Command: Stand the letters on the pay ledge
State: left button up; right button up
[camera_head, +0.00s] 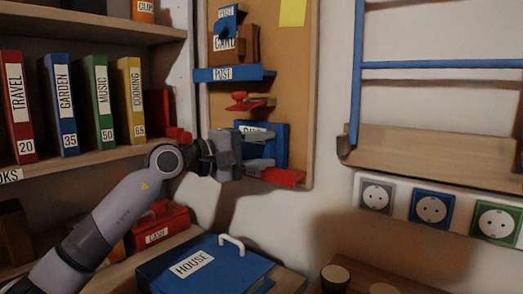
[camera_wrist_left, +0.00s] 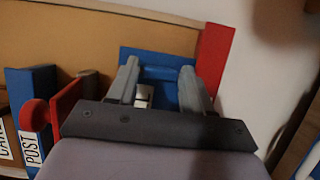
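A cork board (camera_head: 290,85) on the wall carries blue and red pieces. A blue piece with a partly covered label (camera_head: 281,148) is low on the board, and a red piece (camera_head: 284,177) is just below it. My left gripper (camera_head: 266,150) is at the blue piece, one finger above the other. In the left wrist view its fingers (camera_wrist_left: 160,90) are apart, with blue and a small white patch (camera_wrist_left: 143,96) between them; I cannot tell if they touch it. No separate letters can be made out. My right gripper is not in view.
Binders (camera_head: 62,105) fill the left shelf. Sockets (camera_head: 431,208) line the right wall.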

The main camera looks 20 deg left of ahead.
pick_arm(q)
jog(key=b+v, duration=0.1)
jog(key=v, duration=1.1)
jog(key=shift+r, duration=0.2)
